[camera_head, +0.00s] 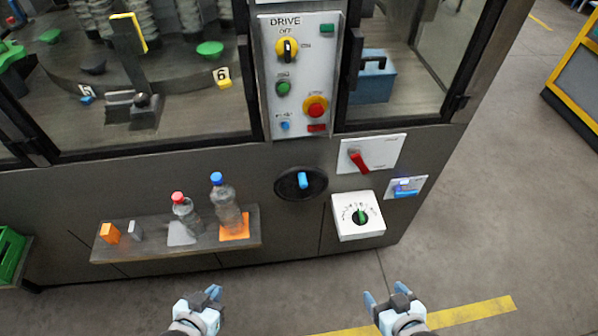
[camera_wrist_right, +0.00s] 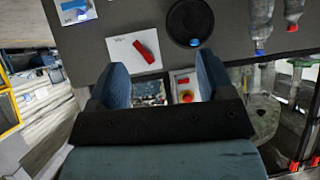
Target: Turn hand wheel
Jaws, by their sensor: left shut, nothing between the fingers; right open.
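The hand wheel (camera_head: 290,192) is a black disc with a blue handle (camera_head: 303,180), on the front of the grey machine below the drive panel. It also shows at the top of the right wrist view (camera_wrist_right: 177,24), which looks upside down. My left gripper (camera_head: 214,293) is shut and empty, low in the head view, to the left of the wheel and apart from it. My right gripper (camera_head: 386,295) is open and empty, low and to the right of the wheel. Its two fingers (camera_wrist_right: 160,85) frame part of the machine front in the right wrist view.
Right of the wheel are a red lever (camera_head: 358,160), a white dial box (camera_head: 343,228) with a green knob, and a blue switch (camera_head: 405,187). Above is the drive panel (camera_head: 268,75). A shelf (camera_head: 150,248) with two bottles juts out at left. Open floor (camera_head: 480,240) lies right.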

